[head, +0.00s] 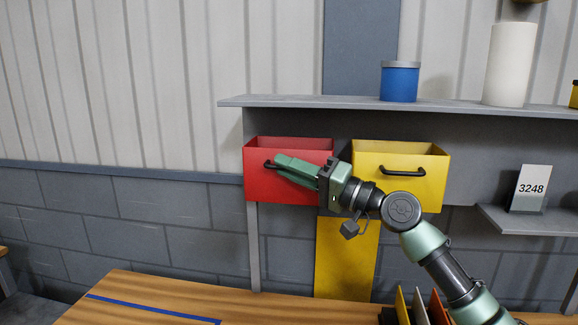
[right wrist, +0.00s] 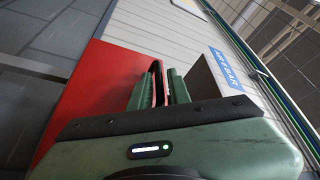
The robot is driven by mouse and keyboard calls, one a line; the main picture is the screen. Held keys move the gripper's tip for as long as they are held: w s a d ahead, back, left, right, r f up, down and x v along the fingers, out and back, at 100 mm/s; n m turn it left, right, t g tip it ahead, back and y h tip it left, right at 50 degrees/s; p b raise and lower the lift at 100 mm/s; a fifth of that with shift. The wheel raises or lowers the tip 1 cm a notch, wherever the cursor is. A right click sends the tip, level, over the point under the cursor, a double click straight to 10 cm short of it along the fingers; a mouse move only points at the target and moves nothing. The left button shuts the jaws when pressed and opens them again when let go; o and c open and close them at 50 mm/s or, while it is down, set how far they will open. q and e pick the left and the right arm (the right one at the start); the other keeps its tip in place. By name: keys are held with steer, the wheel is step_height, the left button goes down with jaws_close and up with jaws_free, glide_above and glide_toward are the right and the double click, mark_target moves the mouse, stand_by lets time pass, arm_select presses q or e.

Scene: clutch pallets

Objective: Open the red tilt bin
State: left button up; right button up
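The red tilt bin (head: 285,187) hangs under the grey shelf, left of the yellow bin. Its top opening shows, with some of the inside visible. Its dark handle (head: 268,164) is on the front face, partly hidden by my right gripper (head: 279,163). My right gripper reaches in from the right across the bin's front. In the right wrist view, the fingers (right wrist: 160,88) are close together with the dark handle between them, and the red bin face (right wrist: 105,80) lies behind. My left gripper is not in view.
A yellow bin (head: 430,170) with a black handle is close on the right. The shelf (head: 300,101) above carries a blue can (head: 400,82) and a white cylinder (head: 509,65). A wooden table (head: 150,304) lies below; a card reading 3248 (head: 531,188) stands at right.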

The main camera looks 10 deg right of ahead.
jaws_close()
stand_by(1.3)
